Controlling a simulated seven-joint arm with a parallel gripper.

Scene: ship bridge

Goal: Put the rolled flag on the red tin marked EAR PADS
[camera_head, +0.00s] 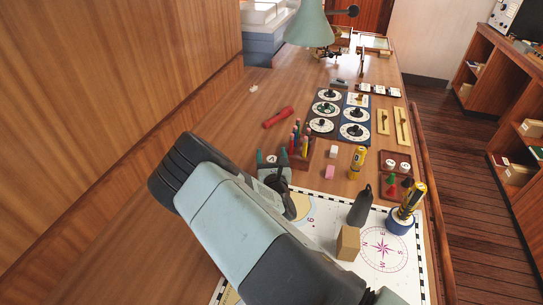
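My gripper (272,163) is partly hidden behind my own arm, over the table beside the rack of coloured pens. Its fingers are too small and covered to tell whether they are open or shut, or whether they hold anything. I cannot pick out a rolled flag with certainty. A red rod-like thing (278,117) lies on the bare wood beyond my gripper, and a yellow-and-black cylinder (357,163) stands to the right. No red tin with readable EAR PADS lettering shows; my arm covers much of the near table.
A pen rack (301,158), a dial panel (323,110), small white and pink blocks, and a tray with red and green pieces (391,187) crowd the middle. A wooden block (348,243) and a dark bottle-like thing (360,206) stand on the chart (405,262). Bare wood lies left.

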